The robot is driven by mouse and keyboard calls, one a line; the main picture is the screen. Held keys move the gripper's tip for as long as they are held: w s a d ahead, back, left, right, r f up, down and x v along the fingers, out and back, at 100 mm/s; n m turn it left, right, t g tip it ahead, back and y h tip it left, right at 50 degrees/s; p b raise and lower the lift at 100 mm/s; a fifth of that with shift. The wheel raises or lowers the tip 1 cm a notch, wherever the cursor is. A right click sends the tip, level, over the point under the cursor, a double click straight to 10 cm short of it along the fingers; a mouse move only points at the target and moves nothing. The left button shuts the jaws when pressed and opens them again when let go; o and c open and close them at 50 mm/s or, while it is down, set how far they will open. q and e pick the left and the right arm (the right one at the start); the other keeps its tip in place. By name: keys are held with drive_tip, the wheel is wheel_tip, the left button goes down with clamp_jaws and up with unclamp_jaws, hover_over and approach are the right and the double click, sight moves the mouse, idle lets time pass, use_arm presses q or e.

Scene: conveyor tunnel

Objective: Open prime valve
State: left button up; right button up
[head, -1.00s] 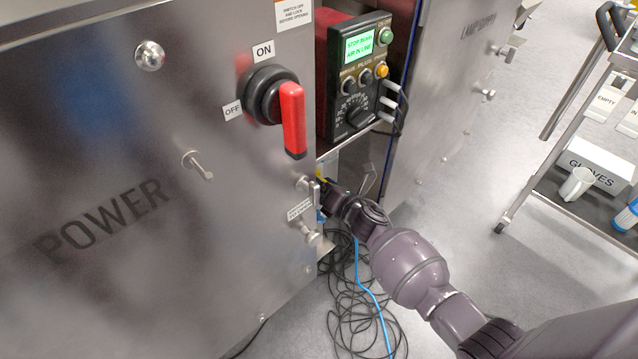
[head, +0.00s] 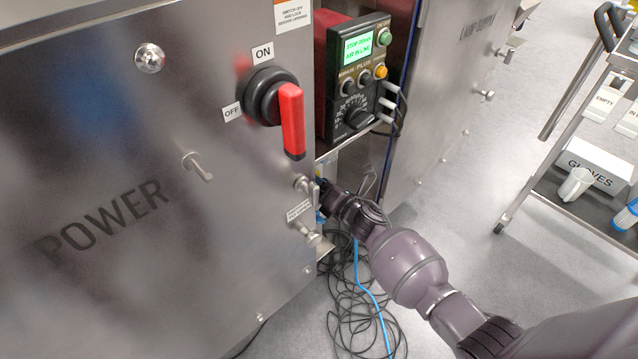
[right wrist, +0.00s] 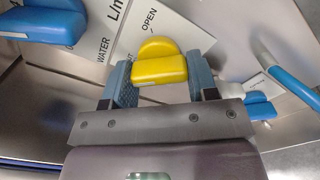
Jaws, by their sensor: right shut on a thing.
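A yellow valve handle (right wrist: 161,66) shows in the right wrist view, in front of a pale label plate (right wrist: 185,30) with the word OPEN printed just above the handle. My right gripper (right wrist: 161,80) has its two blue fingers on either side of the handle and is shut on it. In the head view, my right gripper (head: 324,192) reaches into the narrow gap beside the steel POWER cabinet (head: 130,270), where the cabinet edge mostly hides its fingers and the valve. My left gripper is not in view.
A blue part (right wrist: 45,22) and a blue-handled bar (right wrist: 290,85) flank the gripper. In the head view a control box (head: 355,80) reads a stop and air-in-line message above the gap. Loose black cables (head: 350,310) lie on the floor. A trolley (head: 560,200) stands right.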

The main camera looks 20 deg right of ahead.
drive_tip(key=m+p, duration=0.1)
drive_tip(key=m, duration=0.4)
drive_tip(key=shift+r, duration=0.2)
drive_tip(key=m+p, duration=0.1)
drive_tip(key=m, duration=0.4)
drive_tip(key=shift+r, duration=0.1)
drive_tip(key=m, duration=0.4)
drive_tip(key=shift+m+p, duration=0.45)
drive_tip(key=shift+m, duration=0.75)
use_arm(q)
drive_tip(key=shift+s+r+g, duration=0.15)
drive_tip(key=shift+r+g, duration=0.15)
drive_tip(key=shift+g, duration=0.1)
use_arm(e)
drive_tip(key=shift+m, duration=0.3)
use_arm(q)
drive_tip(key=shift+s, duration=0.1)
use_arm(e)
drive_tip(key=o, duration=0.9)
